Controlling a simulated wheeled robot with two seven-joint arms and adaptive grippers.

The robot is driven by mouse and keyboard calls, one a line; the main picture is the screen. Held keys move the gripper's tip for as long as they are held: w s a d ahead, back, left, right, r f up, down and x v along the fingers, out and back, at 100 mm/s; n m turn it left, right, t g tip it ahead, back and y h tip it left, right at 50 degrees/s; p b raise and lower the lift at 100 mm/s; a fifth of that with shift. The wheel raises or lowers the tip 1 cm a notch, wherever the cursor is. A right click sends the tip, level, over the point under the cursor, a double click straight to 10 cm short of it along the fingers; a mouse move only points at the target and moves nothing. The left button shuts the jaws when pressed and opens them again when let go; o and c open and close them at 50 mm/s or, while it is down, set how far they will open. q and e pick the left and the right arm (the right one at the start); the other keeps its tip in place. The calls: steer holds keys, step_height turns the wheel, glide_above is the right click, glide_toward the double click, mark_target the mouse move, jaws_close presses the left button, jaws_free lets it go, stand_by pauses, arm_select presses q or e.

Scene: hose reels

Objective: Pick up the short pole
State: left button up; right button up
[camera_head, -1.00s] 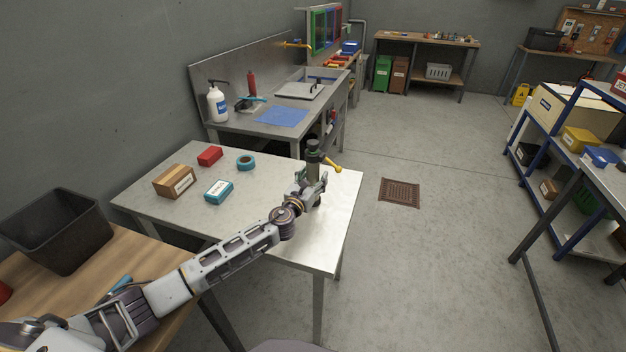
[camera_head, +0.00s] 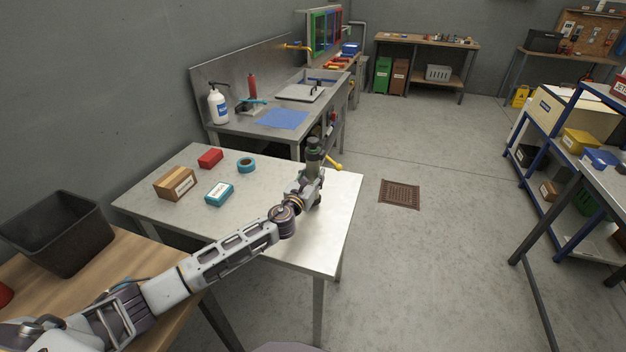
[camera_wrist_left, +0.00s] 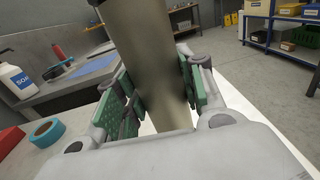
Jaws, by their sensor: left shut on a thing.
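The short pole (camera_head: 314,160) is a dark olive-green cylinder with a wider dark top, standing upright at the right part of the metal table (camera_head: 270,225). My left gripper (camera_head: 313,188) reaches it from the front left, and its fingers are shut around the pole. In the left wrist view the pole (camera_wrist_left: 150,65) fills the middle, slightly tilted in the picture, between the green pads of my left gripper (camera_wrist_left: 158,100). The pole's foot is mostly hidden by the gripper, so I cannot tell whether it touches the table. My right gripper is out of view.
A cardboard box (camera_head: 175,184), a red box (camera_head: 210,158), a teal box (camera_head: 219,193) and a tape roll (camera_head: 246,164) lie left on the table. A yellow lever (camera_head: 333,163) shows beside the pole. A sink bench (camera_head: 235,125) stands behind.

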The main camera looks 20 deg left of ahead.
mark_target(310, 159)
arm_select(q)
step_height(310, 159, up, 4)
steer(key=shift+r+p, duration=0.25)
steer(key=shift+p, duration=0.3)
step_height(310, 159, up, 3)
steer(key=shift+r+p, duration=0.2)
steer(key=shift+p, duration=0.2)
steer(key=shift+r, duration=0.25)
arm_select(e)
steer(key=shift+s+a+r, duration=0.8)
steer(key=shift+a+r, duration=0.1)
